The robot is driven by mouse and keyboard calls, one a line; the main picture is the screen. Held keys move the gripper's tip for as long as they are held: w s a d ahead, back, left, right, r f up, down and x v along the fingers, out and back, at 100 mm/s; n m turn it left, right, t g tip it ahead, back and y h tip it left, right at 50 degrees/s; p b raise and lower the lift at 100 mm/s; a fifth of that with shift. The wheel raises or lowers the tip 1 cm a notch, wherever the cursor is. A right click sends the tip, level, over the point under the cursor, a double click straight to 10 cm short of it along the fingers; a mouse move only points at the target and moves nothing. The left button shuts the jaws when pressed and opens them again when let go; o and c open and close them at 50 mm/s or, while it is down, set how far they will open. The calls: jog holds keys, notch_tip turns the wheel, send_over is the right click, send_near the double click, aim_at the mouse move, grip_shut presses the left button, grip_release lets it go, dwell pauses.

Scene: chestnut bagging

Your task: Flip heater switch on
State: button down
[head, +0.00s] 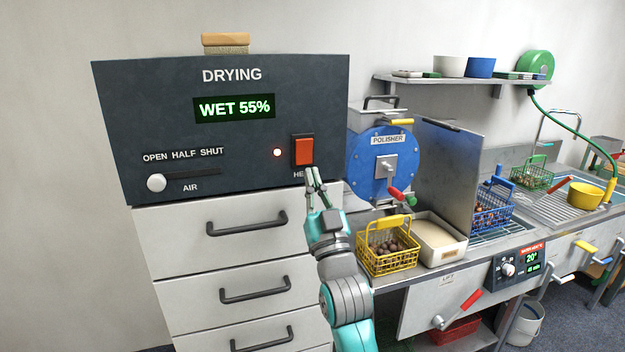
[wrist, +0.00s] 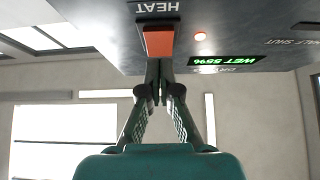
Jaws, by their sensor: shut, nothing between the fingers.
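The dark drying panel (head: 150,115) carries an orange-red heater rocker switch (head: 304,151) in a black frame, with a small lit red lamp (head: 277,153) to its left. Its display (head: 234,107) reads "WET 55%". My gripper (head: 313,171) is shut and empty, its fingertips just below the switch in the head view and partly covering its label. In the upside-down wrist view, the fingertips (wrist: 158,68) overlap the edge of the switch (wrist: 158,42) farthest from the HEAT label. I cannot tell whether they touch it.
A white air slider knob (head: 156,183) sits at the panel's lower left, at "OPEN". Drawers (head: 180,235) are below. A blue polisher (head: 365,160), a yellow basket of chestnuts (head: 372,266) and a bin (head: 454,250) stand to the right of my arm.

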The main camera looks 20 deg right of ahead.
jog(key=w+f+v, duration=0.1)
jog(key=v, duration=0.9)
jog(key=shift+f, duration=0.4)
jog(key=shift+w, duration=0.1)
jog(key=s+f+g, duration=0.5)
jog(key=s+f, duration=1.6)
jog(key=f, duration=0.4)
jog(key=s+f+g, duration=0.2)
jog(key=s+g, duration=0.1)
jog(key=s, duration=1)
jog(key=s+f+g, duration=0.2)
jog(key=s+f, duration=0.1)
jog(key=s, duration=1)
jog(key=shift+s+g, duration=0.25)
jog(key=shift+g, duration=0.15)
